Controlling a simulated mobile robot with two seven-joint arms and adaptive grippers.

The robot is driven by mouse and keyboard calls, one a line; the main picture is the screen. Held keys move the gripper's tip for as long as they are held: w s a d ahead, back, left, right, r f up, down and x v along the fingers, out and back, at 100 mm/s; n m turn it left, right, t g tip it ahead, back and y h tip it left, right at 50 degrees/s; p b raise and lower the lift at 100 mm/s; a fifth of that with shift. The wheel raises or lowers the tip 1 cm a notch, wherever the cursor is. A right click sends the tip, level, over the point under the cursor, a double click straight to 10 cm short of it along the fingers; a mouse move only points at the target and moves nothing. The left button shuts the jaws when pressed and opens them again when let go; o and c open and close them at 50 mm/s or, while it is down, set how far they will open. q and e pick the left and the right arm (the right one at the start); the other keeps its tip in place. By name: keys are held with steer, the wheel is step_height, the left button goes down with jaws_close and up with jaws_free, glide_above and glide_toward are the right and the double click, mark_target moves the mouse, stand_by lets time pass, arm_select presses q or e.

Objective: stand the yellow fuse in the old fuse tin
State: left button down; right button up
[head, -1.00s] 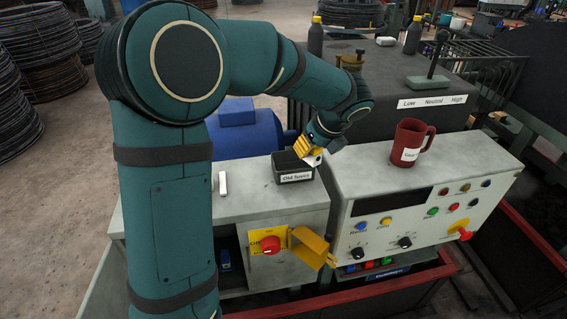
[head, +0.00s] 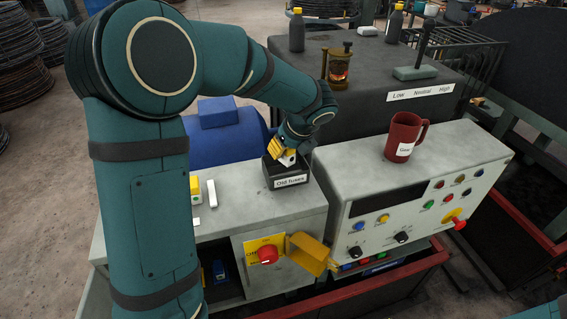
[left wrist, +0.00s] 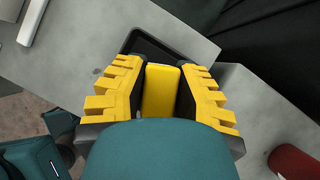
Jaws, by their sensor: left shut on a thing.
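My left gripper (head: 281,150) is shut on a yellow fuse, whose white end (head: 288,158) shows below the fingers. In the left wrist view, the yellow fuse (left wrist: 161,90) sits between the two yellow fingers (left wrist: 160,95). The old fuse tin (head: 290,183) is a small black open box labelled "Old fuses" on the grey bench. The fuse is over the tin's opening; I cannot tell whether its lower end is inside. The tin's dark rim (left wrist: 135,36) shows behind the fingers in the left wrist view. My right gripper is not in view.
A control panel (head: 410,215) with a red mug (head: 404,138) on top stands at the right. An open yellow cover (head: 308,255) juts from the bench front.

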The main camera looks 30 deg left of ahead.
mark_target(284, 161)
arm_select(q)
step_height(284, 161, down, 5)
steer(key=shift+r+b, duration=0.1)
steer(key=shift+b, duration=0.2)
steer(key=shift+f, duration=0.2)
steer(key=c, duration=1.1)
jaws_free()
steer(key=shift+c, duration=0.2)
steer(key=shift+r, duration=0.1)
steer(key=shift+r, duration=0.2)
steer(key=p+v, duration=0.1)
steer(key=v, duration=1)
steer(key=shift+s+d+r, duration=0.15)
steer(key=shift+r, duration=0.2)
